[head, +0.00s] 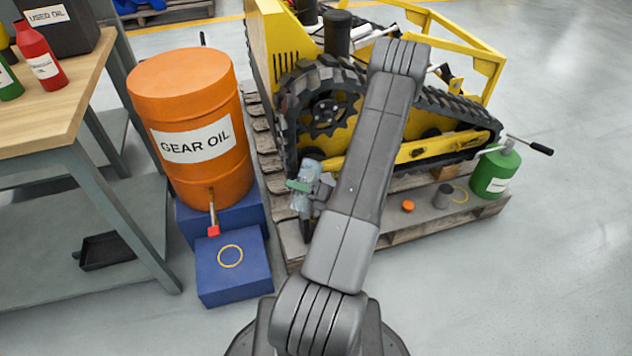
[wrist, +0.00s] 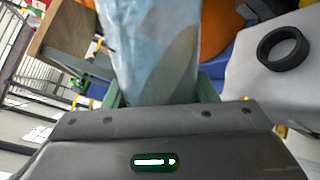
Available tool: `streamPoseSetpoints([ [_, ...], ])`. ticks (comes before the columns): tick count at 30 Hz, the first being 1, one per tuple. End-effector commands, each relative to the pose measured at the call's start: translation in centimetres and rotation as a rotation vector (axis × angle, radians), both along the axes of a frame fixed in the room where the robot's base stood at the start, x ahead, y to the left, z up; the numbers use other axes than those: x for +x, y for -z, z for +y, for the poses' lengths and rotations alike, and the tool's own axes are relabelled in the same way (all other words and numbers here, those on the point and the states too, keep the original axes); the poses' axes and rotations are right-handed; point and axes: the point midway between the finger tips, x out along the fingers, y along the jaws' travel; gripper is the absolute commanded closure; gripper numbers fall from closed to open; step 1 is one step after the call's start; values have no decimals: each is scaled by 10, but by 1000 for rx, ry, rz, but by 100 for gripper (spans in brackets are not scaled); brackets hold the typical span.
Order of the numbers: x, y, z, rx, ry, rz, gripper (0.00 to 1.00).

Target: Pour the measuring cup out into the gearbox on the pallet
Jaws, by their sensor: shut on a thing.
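The measuring cup (head: 309,170) is clear and bluish. In the head view it is at the left end of the pallet (head: 289,240), in front of the toothed drive wheel. My gripper (head: 303,187), with green fingers, is shut on it. In the wrist view the cup (wrist: 150,50) fills the middle between the fingers (wrist: 160,98), with a brownish patch on its lower right. Its rim and exact tilt cannot be made out. No gearbox is clearly identifiable; my arm covers part of the carrier. A black ring (wrist: 283,48) on a pale surface shows right of the cup, apart from it.
The yellow tracked carrier (head: 430,150) stands on the pallet. An orange cap (head: 408,206), grey cup-like cylinder (head: 442,197) and green can (head: 495,172) are right of my arm. The orange gear oil drum (head: 190,95), blue box (head: 232,280) and workbench (head: 45,110) are left.

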Motion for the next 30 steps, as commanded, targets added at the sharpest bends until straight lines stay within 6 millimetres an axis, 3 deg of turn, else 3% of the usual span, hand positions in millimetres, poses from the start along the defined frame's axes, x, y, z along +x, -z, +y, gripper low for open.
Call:
streamPoseSetpoints([
  [30, -2, 5, 1, 46, -1, 129, 78],
])
